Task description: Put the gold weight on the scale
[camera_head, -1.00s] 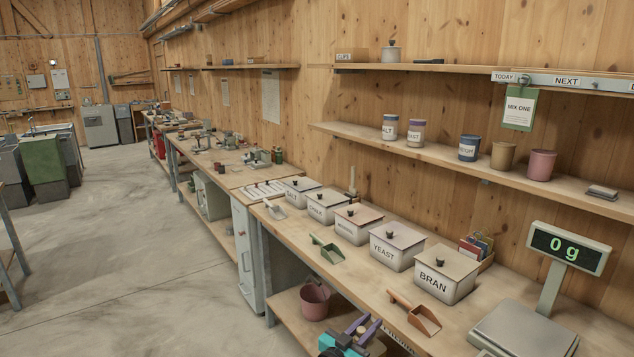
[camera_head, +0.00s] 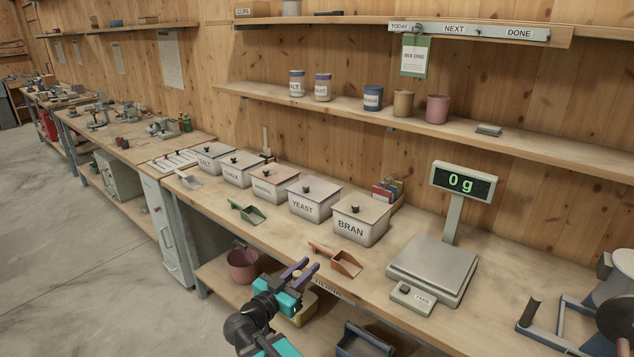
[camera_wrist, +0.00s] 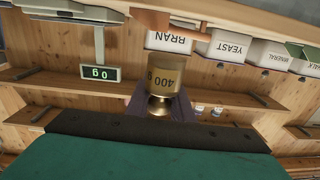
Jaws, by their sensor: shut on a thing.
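The gold weight (camera_wrist: 163,82), marked 400 g, sits between my gripper's fingers (camera_wrist: 162,103) in the wrist view, where the picture is upside down. My gripper (camera_head: 303,268) is shut on it, in front of the workbench's front edge in the head view. I cannot make out the weight in the head view. The scale (camera_head: 435,265) stands on the bench to the right of my gripper, with an empty flat plate. Its raised display (camera_head: 463,183) reads 0 g and also shows in the wrist view (camera_wrist: 100,73).
An orange-brown scoop (camera_head: 345,263) lies between my gripper and the scale. Lidded bins, including the BRAN bin (camera_head: 358,222), line the bench behind. A grey mixer part (camera_head: 560,325) stands at the far right. Bare bench lies between it and the scale.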

